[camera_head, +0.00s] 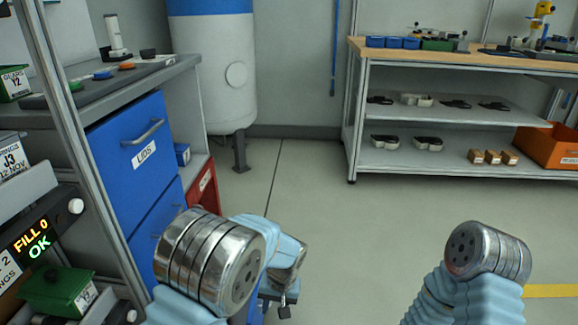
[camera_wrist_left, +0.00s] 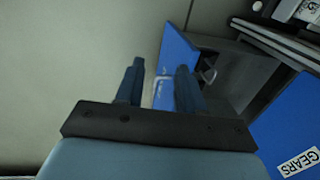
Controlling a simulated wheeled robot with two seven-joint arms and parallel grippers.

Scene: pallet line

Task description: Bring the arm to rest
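My left arm comes in at the lower left of the head view. Its left gripper (camera_head: 284,298) shows only in part behind the metal joint of my arm. In the left wrist view the two dark fingers of this gripper (camera_wrist_left: 158,82) stand apart with nothing between them. Grey floor and a blue panel lie beyond them. My right arm shows at the lower right of the head view, but its gripper is out of the picture.
A blue drawer (camera_head: 137,143) labelled LIDS is under the grey counter at left, close to my left arm. A white-and-blue tank (camera_head: 215,90) stands behind. A shelved workbench (camera_head: 450,58) and an orange bin (camera_head: 550,147) are at right. The middle floor is clear.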

